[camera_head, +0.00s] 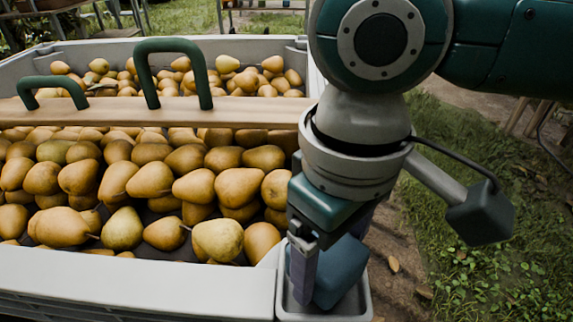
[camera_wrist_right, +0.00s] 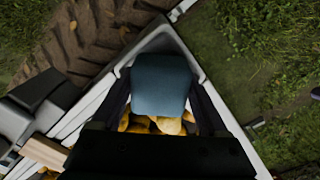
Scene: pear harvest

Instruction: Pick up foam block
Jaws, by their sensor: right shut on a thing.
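The foam block (camera_head: 341,270) is a rounded blue block at the lower right of the crate in the head view. It also shows in the right wrist view (camera_wrist_right: 162,85), between the two dark fingers. My right gripper (camera_head: 318,272) points down and is shut on the block. The block is at a small light grey tray (camera_head: 367,308) at the crate's right end. I cannot tell whether it touches the tray floor. My left gripper is not in view.
A large grey crate (camera_head: 140,285) full of pears (camera_head: 150,180) lies left of my right arm. A wooden board (camera_head: 240,113) with green handles (camera_head: 143,70) spans it. Grass (camera_head: 480,190) lies to the right.

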